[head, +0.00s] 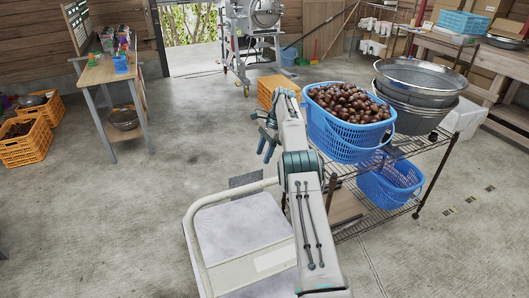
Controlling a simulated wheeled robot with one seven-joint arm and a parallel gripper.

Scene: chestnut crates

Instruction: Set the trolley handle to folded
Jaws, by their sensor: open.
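A cream tubular trolley handle (193,217) forms a rounded loop at the bottom centre of the head view. A pale cross panel (255,270) with a white label spans its lower part. The grey trolley deck (240,225) shows through the loop. I cannot tell for certain from this angle whether the handle stands up or lies flat. My gripper (262,136) is open and empty, beyond the loop's far end and pointing left, apart from the handle. My arm covers the handle's right side, and the picture edge cuts off its near end.
A wire rack (425,150) close on the right holds a blue basket of chestnuts (350,103), metal bowls (420,75) and a lower blue basket (390,183). An orange crate (272,88) stands behind my arm. A workbench (105,72) and orange crates (25,145) are at left.

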